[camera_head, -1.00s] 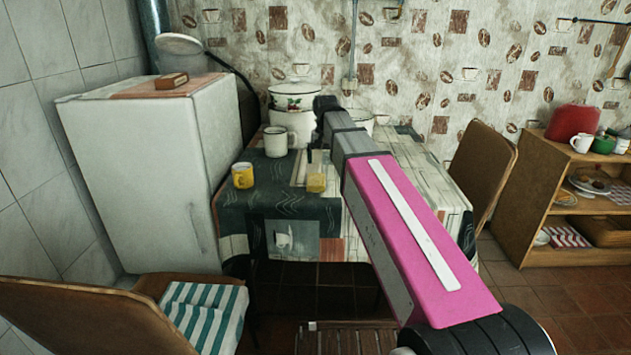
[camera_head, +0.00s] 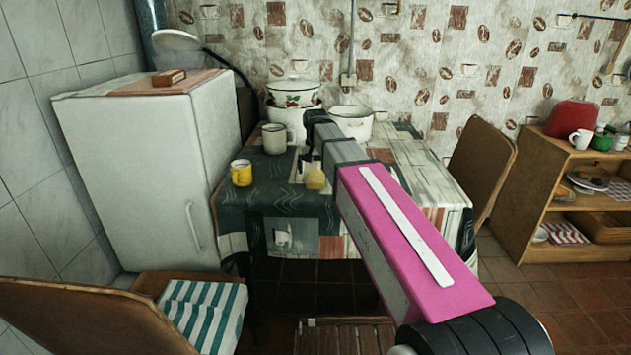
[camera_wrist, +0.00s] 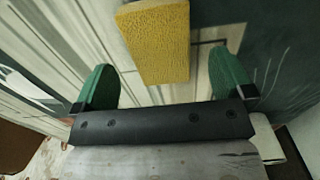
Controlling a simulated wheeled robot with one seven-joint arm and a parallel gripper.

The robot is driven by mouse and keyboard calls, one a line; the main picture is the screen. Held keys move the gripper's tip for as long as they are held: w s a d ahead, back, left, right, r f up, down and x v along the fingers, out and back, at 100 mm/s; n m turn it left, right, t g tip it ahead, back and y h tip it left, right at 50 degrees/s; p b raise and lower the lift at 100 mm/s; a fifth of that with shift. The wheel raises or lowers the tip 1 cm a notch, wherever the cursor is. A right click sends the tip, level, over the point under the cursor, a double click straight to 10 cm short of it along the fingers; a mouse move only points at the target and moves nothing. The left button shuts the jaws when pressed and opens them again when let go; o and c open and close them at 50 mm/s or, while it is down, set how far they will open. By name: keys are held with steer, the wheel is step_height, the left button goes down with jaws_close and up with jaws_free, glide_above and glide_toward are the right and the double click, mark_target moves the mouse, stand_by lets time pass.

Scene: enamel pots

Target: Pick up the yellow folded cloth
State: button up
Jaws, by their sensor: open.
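The yellow folded cloth (camera_head: 315,179) lies on the patterned tablecloth near the table's front edge. In the wrist view the cloth (camera_wrist: 155,42) shows as a thick, textured yellow block at the top middle. My gripper (camera_wrist: 163,62) is open and empty; its two green fingers stand wide apart, with the cloth ahead of and between their tips. In the head view my gripper (camera_head: 309,163) is small and dark, just behind and above the cloth. Whether the fingers touch the cloth I cannot tell.
A yellow mug (camera_head: 241,174) stands left of the cloth, with a grey mug (camera_head: 274,139) behind it. Stacked pots (camera_head: 294,120) and a white pot (camera_head: 352,123) stand at the back. A white fridge (camera_head: 150,170) is left of the table. A chair (camera_head: 480,170) is at the right.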

mark_target(315, 176)
steer(key=shift+w+f, duration=0.1)
steer(key=shift+f, duration=1.75)
steer(key=c, duration=1.1)
steer(key=shift+r, duration=0.15)
steer(key=shift+r, duration=0.55)
step_height(315, 176, up, 2)
steer(key=shift+r, duration=0.15)
steer(key=s+a+r, duration=0.1)
steer(key=s+r, duration=0.1)
steer(key=s, duration=0.1)
steer(key=s+a+r, duration=0.2)
steer(key=s+r, duration=0.1)
steer(key=s, duration=0.1)
steer(key=s+a+r, duration=0.1)
steer(key=s+r, duration=0.1)
steer(key=s, duration=0.1)
steer(key=shift+s+a+r, duration=0.2)
steer(key=shift+s+a, duration=0.1)
steer(key=shift+s, duration=0.1)
